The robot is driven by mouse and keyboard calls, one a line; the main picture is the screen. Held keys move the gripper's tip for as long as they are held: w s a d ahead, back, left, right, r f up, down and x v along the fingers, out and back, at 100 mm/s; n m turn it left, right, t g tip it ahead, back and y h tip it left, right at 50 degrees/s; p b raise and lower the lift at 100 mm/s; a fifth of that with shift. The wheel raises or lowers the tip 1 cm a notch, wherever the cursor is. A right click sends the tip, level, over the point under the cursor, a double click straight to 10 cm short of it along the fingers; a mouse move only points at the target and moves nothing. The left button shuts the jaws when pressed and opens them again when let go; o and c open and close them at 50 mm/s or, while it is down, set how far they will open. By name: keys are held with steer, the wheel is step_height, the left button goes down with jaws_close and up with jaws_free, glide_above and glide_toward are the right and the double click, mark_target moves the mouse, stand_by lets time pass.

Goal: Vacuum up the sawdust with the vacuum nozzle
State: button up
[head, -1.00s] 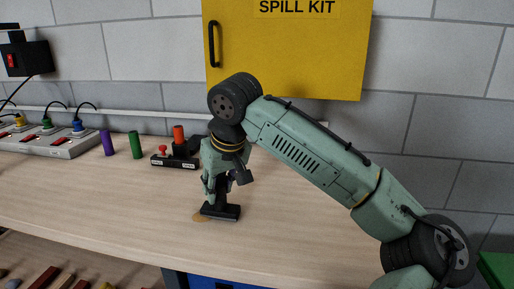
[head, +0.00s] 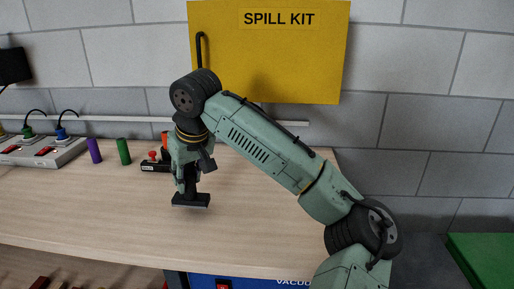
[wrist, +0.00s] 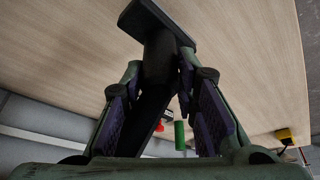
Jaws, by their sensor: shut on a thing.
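My gripper (head: 187,160) is shut on the black vacuum nozzle (head: 190,200), which hangs head-down over the pale wooden bench top. In the wrist view the nozzle's flat head (wrist: 155,22) sits beyond the fingers, and its dark neck is between the two purple-padded fingers (wrist: 160,90). The nozzle head looks a little above the bench, though the gap is hard to judge. No sawdust shows on the visible bench top in either current view. The area right behind the nozzle is hidden.
A green cylinder (head: 123,152), a purple cylinder (head: 94,150) and a power strip (head: 40,150) are further left. A blue vacuum (head: 250,283) is below the bench. The front bench top is clear.

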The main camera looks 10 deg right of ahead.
step_height(320, 180, up, 3)
steer(key=shift+a+f+p, duration=0.1)
steer(key=shift+f+p, duration=0.05)
steer(key=shift+p, duration=0.95)
steer(key=shift+r, duration=1)
